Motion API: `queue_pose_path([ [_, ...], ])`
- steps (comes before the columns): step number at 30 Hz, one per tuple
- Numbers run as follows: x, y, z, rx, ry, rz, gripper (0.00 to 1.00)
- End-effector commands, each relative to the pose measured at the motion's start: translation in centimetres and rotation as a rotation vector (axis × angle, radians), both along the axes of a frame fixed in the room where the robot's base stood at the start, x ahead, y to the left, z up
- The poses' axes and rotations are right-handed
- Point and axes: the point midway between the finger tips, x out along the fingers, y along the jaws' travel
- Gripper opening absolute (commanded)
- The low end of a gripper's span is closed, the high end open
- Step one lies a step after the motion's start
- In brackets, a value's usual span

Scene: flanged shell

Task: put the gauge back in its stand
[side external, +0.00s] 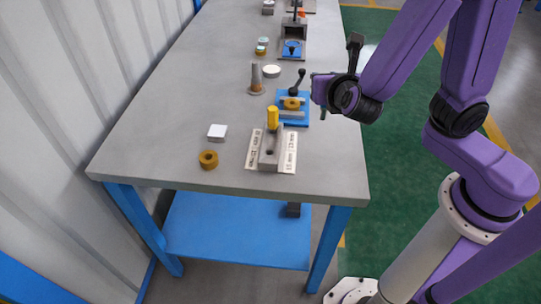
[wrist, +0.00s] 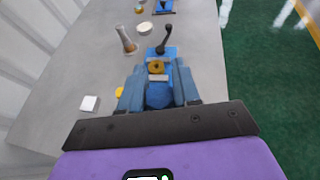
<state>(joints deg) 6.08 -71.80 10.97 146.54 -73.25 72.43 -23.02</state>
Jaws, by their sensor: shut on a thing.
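My gripper (side external: 322,108) is beside the right edge of the table, above and right of the blue clamp fixture. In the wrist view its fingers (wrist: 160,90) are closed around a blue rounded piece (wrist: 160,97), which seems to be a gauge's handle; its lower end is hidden. The grey gauge stand (side external: 269,158) is on a plate marked 10 mm and 15 mm near the table's front edge. A yellow-handled gauge (side external: 272,118) stands upright at its back; an open hole shows in its front part. My gripper is apart from the stand, behind and right of it.
The blue clamp fixture (side external: 293,119) holds a brass-coloured ring under a black lever. A white block (side external: 217,132), a brass ring (side external: 208,159), a tapered grey post (side external: 255,79) and a white disc (side external: 271,71) stand nearby. The front left of the table (side external: 150,150) is clear.

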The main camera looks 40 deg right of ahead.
Motion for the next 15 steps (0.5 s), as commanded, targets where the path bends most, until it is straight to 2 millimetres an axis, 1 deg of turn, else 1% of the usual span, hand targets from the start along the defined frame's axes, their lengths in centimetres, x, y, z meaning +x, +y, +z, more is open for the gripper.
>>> queue_pose_path([
  [1, -0.8, 1.0, 0.0, -0.002, 0.0, 0.034, 0.0],
  [6, -3.2, 3.3, 0.0, -0.003, 0.0, 0.115, 0.0],
  [12, -5.0, 4.6, 0.0, -0.005, 0.001, 0.171, 0.0],
  [15, -5.3, 4.8, 0.0, -0.006, 0.0, 0.182, 0.0],
])
